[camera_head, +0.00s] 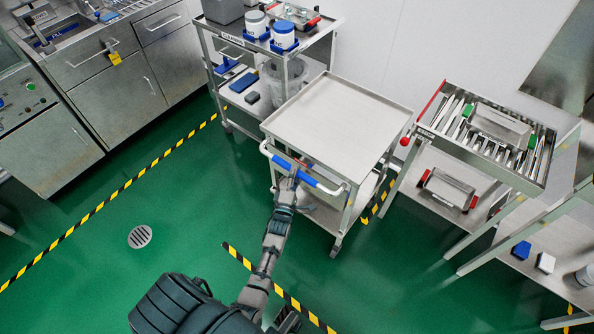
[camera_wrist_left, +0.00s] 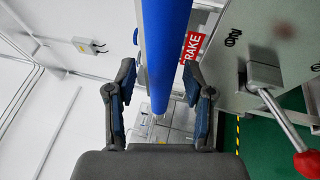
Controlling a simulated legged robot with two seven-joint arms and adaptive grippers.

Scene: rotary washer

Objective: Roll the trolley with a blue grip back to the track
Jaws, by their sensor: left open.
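The trolley (camera_head: 345,112) has a flat steel top, a lower shelf and caster wheels, and stands in the middle of the head view. Its blue grip (camera_head: 327,186) is on a white push bar at the near side. My left gripper (camera_head: 289,176) is at this bar. In the left wrist view the blue grip (camera_wrist_left: 166,50) runs between the two open fingers of my left gripper (camera_wrist_left: 160,72), which are apart from it on both sides. A red BRAKE label (camera_wrist_left: 193,46) and a lever with a red knob (camera_wrist_left: 307,164) show beside it. My right gripper is not seen.
A loaded shelf cart (camera_head: 225,40) stands close behind the trolley to the left. A steel rack table (camera_head: 480,135) with a red handle is close on the right. Black and yellow tape (camera_head: 275,287) marks the green floor, which is open at left around a drain (camera_head: 140,237).

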